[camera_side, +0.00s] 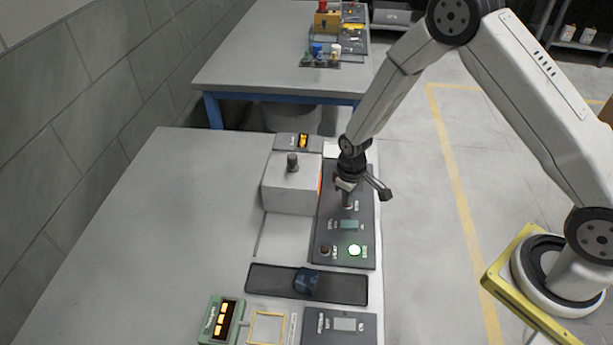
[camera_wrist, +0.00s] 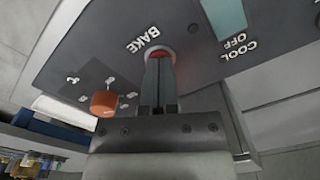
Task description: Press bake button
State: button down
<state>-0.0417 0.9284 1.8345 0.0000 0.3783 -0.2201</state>
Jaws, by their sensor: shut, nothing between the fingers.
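The bake button is a red round button (camera_wrist: 172,56) beside the "BAKE" lettering on a dark grey control panel (camera_wrist: 105,45). My gripper (camera_wrist: 160,60) is shut and empty, with its fingertips over the button and hiding most of it. I cannot tell whether they touch it or whether it is pushed in. In the side view my gripper (camera_side: 347,203) points down at the upper part of the panel (camera_side: 332,215), and a little red shows at its tips.
A grey box (camera_side: 290,188) stands left of the panel.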

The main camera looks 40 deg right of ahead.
jog(key=shift+f, duration=0.1)
dwell(0.3)
jog(key=shift+r, duration=3.45)
grip_release()
jog(key=shift+r, duration=0.1)
jog(key=shift+s+r, duration=0.15)
jog(key=shift+r, duration=0.1)
jog(key=s+d+r+m+t, duration=0.1)
jog(key=s+r+m+t, duration=0.1)
jog(key=s+r, duration=0.9)
jog(key=s+m, duration=0.1)
jog(key=s, duration=0.2)
jog(key=shift+d+r+t, duration=0.3)
jog(key=shift+d+r, duration=0.05)
jog(key=shift+d, duration=0.05)
